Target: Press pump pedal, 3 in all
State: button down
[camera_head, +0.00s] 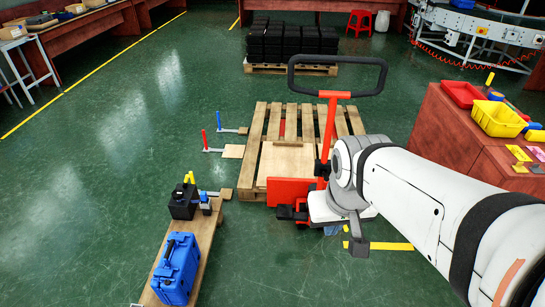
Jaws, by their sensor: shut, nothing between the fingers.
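An orange pallet jack (287,191) stands with its body at the near end of a wooden pallet (262,130), and its black loop handle (338,60) rises above. A small dark part (287,212), which looks like the pump pedal, sticks out low at the front of the jack. My gripper (356,247) is shut and empty, low and to the right of that part, with a gap between them in the picture. My arm hides the right side of the jack, and whether the gripper touches anything there cannot be told.
A plank (215,222) at the lower left bears a blue case (176,268) and a black box (183,200). A red cabinet (450,130) with yellow and red bins stands at right. Stacked black crates (292,40) stand behind. Green floor is free at left.

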aim_at(284, 210)
jog(key=k, duration=1.2)
jog(key=u, duration=0.65)
jog(key=i, duration=1.95)
jog(key=z, duration=0.15)
